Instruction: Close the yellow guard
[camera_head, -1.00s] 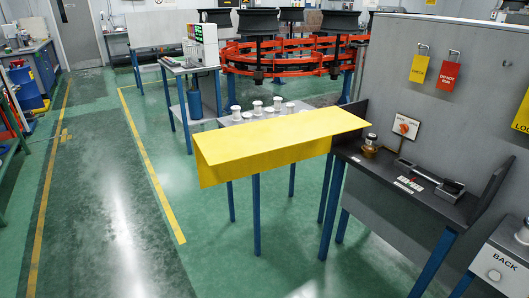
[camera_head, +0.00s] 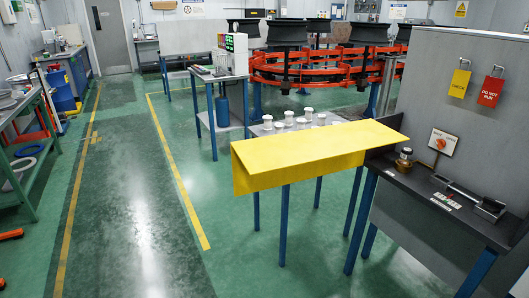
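The yellow guard (camera_head: 315,152) is in the middle of the head view. It is a flat yellow sheet with a front flap (camera_head: 295,174) bent down, above blue legs. Several white spindle-like pieces (camera_head: 289,118) stand on a surface just behind it. Its right end meets the dark bench beside a grey panel. From this view I cannot tell whether the guard is open or closed. Neither of my grippers shows.
A dark bench (camera_head: 425,197) at right holds a brass piece and a black-handled device. A grey panel (camera_head: 470,130) with a red switch (camera_head: 440,142) stands behind it. A red ring conveyor (camera_head: 320,70) is at the back.

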